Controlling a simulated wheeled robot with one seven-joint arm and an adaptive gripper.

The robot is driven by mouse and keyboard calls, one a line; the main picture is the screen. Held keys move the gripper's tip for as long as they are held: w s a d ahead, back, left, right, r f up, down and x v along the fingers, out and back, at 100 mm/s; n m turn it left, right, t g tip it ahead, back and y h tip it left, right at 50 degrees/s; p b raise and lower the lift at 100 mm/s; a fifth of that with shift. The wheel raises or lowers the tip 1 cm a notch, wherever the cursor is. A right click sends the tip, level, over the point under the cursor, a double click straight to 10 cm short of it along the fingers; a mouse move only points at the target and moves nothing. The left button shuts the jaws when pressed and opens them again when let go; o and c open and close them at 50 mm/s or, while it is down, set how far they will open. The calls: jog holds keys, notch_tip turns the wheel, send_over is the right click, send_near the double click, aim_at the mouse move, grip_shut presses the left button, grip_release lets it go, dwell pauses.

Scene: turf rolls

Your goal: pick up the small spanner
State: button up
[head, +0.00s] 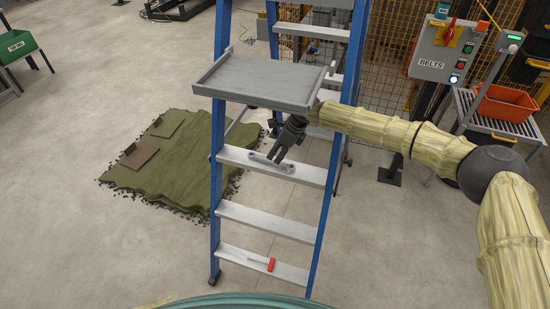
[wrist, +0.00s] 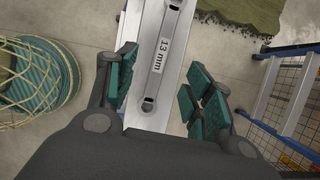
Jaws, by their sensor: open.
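A grey spanner (head: 259,158) lies flat on a ladder step in the head view, partly hidden by my gripper. In the wrist view the spanner (wrist: 155,75) carries a "13 mm" label and has a hex-shaped opening at its near end; its far end is cut off by the frame. My gripper (head: 278,156) points down at this step. In the wrist view my gripper (wrist: 162,72) is open, with green-padded fingers on both sides of the spanner and step. The fingers look apart from the spanner; the height gap is hard to tell.
The blue-railed stepladder (head: 327,205) has a grey tray (head: 258,80) above my gripper. A red-handled tool (head: 270,264) lies on the lowest step. Green turf (head: 190,165) covers floor to the left. A control box (head: 440,50) and cart with an orange bin (head: 505,102) stand right.

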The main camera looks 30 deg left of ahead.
aim_at(272, 161)
jog(key=shift+s+a+f+p, duration=0.1)
jog(key=shift+s+a+p, duration=0.35)
jog(key=shift+s, duration=0.1)
jog(key=f, duration=0.1)
jog(key=f+p, duration=0.1)
jog(key=w+a+f+p, duration=0.1)
jog(key=shift+w+f, duration=0.1)
jog(key=shift+f, duration=0.25)
jog(key=shift+s+a+f, duration=0.15)
jog(key=shift+s+f, duration=0.2)
jog(key=shift+f, duration=0.1)
jog(key=shift+w+f, duration=0.15)
jog(key=shift+f, duration=0.05)
grip_shut()
